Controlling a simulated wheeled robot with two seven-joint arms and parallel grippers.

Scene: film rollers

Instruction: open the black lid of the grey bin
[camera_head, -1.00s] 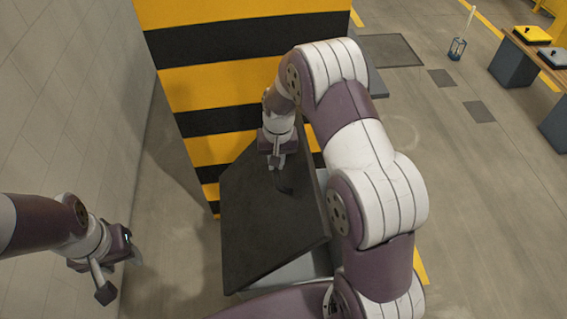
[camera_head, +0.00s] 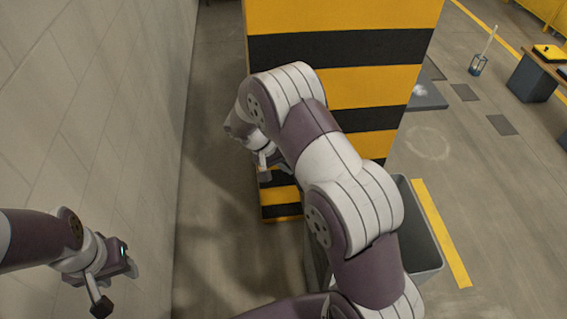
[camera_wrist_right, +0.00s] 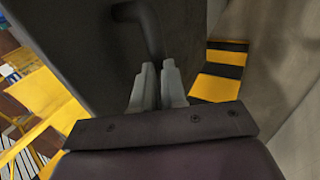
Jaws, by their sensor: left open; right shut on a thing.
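The grey bin (camera_head: 432,265) stands mostly behind my right arm in the head view, its dark inside showing at the right. The black lid (camera_wrist_right: 85,55) fills much of the right wrist view as a dark panel with a curved black handle (camera_wrist_right: 148,30). My right gripper (camera_wrist_right: 158,72) is shut on this handle; in the head view it (camera_head: 265,175) is at the left of the bin, in front of the striped pillar. I cannot make out the lid in the head view. My left gripper (camera_head: 117,284) is open and empty, low beside the left wall.
A yellow-and-black striped pillar (camera_head: 335,50) stands close behind the bin. A pale block wall (camera_head: 90,110) runs along the left. A table with boxes (camera_head: 545,60) is far right.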

